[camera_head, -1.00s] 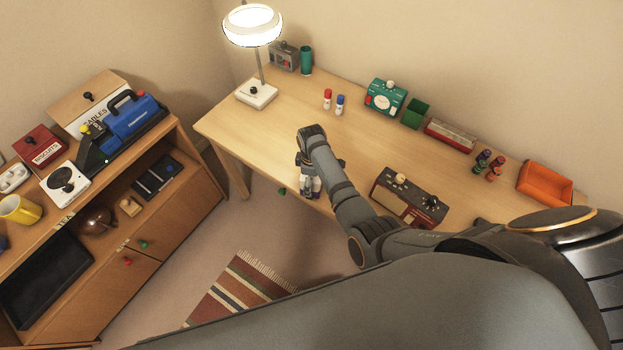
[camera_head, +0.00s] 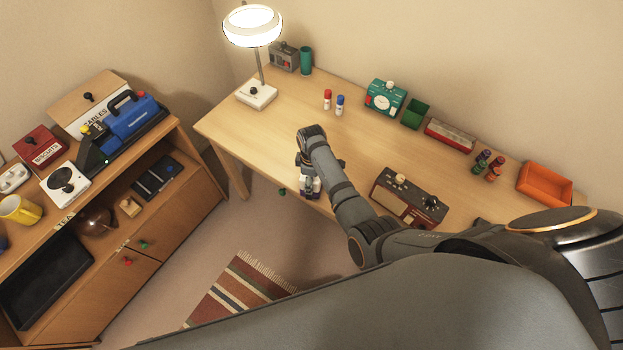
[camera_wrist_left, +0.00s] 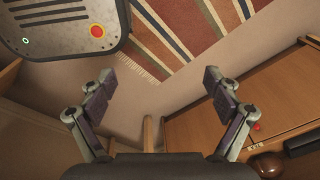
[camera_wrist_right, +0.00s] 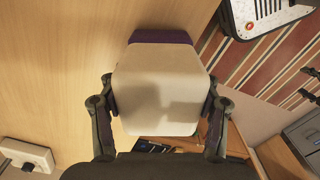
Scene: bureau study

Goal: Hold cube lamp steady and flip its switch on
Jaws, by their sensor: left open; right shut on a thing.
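My right gripper (camera_wrist_right: 160,84) is shut on a cream block with a dark purple band, which looks like the cube lamp (camera_wrist_right: 160,92). Its fingers press on two opposite sides of the block. In the head view the right gripper (camera_head: 310,188) is by the desk's front edge, with only a small pale and purple part of the block showing below it. No switch shows on the visible face, and I cannot tell whether the lamp is lit. My left gripper (camera_wrist_left: 158,80) is open and empty, seen in its wrist view over the floor near the cabinet; the head view does not show it.
A cluttered cabinet (camera_head: 170,215) stands left. A striped rug (camera_head: 240,290) lies on the floor.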

